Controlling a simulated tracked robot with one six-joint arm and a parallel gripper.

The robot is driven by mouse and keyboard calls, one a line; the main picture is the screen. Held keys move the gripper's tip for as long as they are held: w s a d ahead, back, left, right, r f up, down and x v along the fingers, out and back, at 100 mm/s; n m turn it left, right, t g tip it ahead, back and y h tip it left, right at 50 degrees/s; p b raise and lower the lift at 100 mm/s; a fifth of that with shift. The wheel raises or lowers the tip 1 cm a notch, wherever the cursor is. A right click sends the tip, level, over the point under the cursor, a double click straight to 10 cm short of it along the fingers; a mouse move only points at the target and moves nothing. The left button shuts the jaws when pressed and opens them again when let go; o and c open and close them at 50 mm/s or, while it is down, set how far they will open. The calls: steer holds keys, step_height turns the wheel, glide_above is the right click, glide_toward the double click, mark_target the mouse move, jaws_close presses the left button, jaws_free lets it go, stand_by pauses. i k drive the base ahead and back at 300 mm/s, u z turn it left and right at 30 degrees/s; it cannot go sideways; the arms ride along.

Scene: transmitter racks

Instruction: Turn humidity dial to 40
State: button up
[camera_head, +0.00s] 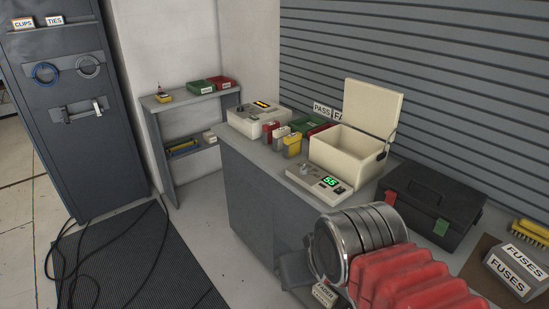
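A small cream control unit (319,181) lies on the grey bench, in front of an open cream box. Its green display (330,182) reads 55. A small grey knob (304,169) stands up at the left end of the unit. It looks like the dial, but its pointer mark is too small to read. A red ribbed and metal-ringed part, which looks like my arm, fills the lower right foreground. It is apart from the knob in the picture.
The open cream box (341,149) has its lid raised behind the unit. Red, white and yellow small blocks (292,145) stand to the left, near another cream device (259,118). A black case (434,203) sits to the right. Cables (105,245) lie on the floor mat.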

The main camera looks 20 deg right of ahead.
mark_target(303, 170)
steer(key=u, duration=0.15)
steer(key=i, duration=0.85)
